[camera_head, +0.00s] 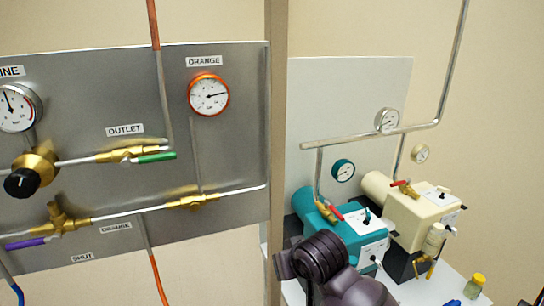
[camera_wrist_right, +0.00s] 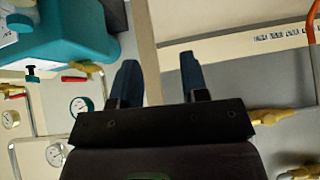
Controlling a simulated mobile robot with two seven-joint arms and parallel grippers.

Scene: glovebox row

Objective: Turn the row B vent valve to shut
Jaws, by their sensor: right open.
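No label reading row B or vent is legible, so I cannot tell which valve is the row B vent valve. On the grey panel (camera_head: 90,180) in the head view, a brass valve with a green handle (camera_head: 157,157) sits under the OUTLET label (camera_head: 125,130). A brass valve with a purple handle (camera_head: 25,243) is at the lower left, near a SHUT label (camera_head: 82,258). My right gripper (camera_wrist_right: 160,80) shows in the right wrist view, open, with nothing between its fingers. My dark arm covers the bottom centre of the head view. My left gripper is not in view.
A post (camera_head: 275,150) separates the panel from a bench with a teal pump (camera_head: 345,228) and a cream pump (camera_head: 418,213), each with a red-handled valve. A yellow-capped jar (camera_head: 475,287) stands at the bench's right. Coloured hoses hang below the panel.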

